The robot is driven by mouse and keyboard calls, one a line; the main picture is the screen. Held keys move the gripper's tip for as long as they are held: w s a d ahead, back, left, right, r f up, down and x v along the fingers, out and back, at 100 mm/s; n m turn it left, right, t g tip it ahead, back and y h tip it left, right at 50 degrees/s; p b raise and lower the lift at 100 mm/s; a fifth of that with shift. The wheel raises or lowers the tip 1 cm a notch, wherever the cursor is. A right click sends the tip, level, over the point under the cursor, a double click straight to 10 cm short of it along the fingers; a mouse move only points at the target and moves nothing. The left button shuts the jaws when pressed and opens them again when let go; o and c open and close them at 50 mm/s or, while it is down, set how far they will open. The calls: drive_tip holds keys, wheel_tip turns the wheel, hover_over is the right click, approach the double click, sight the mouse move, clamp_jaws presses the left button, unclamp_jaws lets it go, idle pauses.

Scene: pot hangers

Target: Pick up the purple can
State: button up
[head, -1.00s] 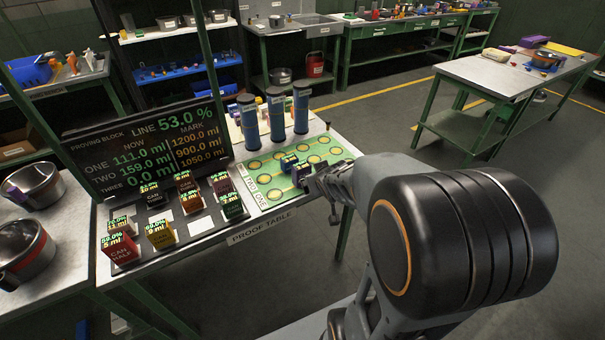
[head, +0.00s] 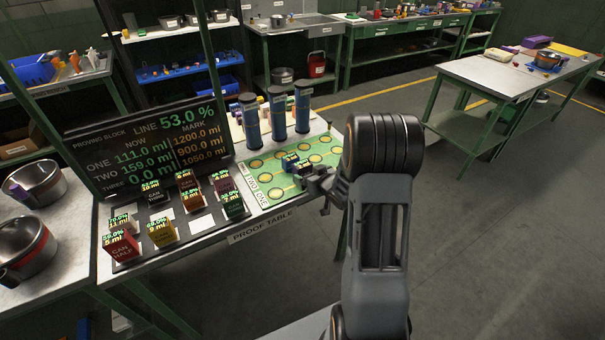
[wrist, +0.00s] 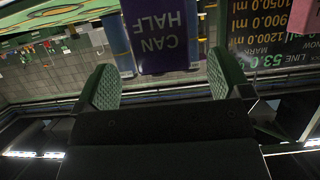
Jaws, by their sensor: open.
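The purple can (wrist: 160,40), marked CAN HALF, shows upside down at the top of the wrist view, in line with the gap between my fingers. Its far end is cut off by the frame edge. In the head view the small purple-blue can (head: 291,161) is over the green mat, just off my gripper's tip. My gripper (head: 311,178) comes in from the right, low over the proof table. In the wrist view my gripper (wrist: 163,75) has its two green padded fingers spread, one each side of the can's line, with a gap visible on both sides. I see no contact.
Several blue cylinders (head: 276,113) stand behind the mat (head: 262,196). A dark block with several coloured cans (head: 160,233) lies to the left, below the display board (head: 145,135). Pots (head: 25,248) stand at far left. The floor at right is clear.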

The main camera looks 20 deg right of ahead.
sight(306, 173)
drive_tip(key=shift+p+x, duration=0.4)
drive_tip(key=shift+x, duration=2.75)
drive_tip(key=shift+s+f, duration=0.1)
drive_tip(key=shift+f, duration=0.05)
drive_tip(key=c, duration=1.2)
